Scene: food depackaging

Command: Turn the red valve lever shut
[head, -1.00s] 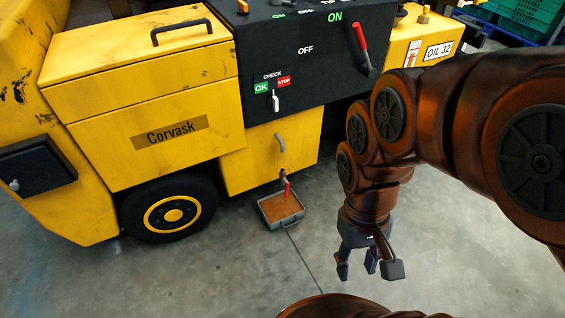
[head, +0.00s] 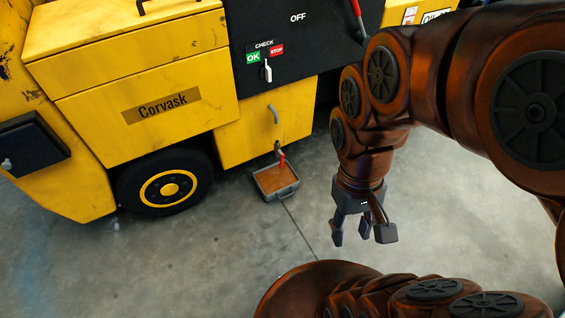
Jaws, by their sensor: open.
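The small red valve lever (head: 282,160) is low on the yellow machine, at a short drain pipe (head: 277,149) below the yellow panel. It points downward over a grey tray (head: 290,191). My gripper (head: 362,236) hangs open and empty over the bare floor, to the right of the lever and nearer to me, apart from it. Its fingers point down. The exact joint of lever and pipe is too small to tell.
The tray holds brown liquid and stands on the floor. A black wheel (head: 168,184) is to its left. A red-handled lever (head: 357,18) and a CHECK switch (head: 267,72) are on the black panel (head: 300,45). Concrete floor (head: 200,270) is clear in front.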

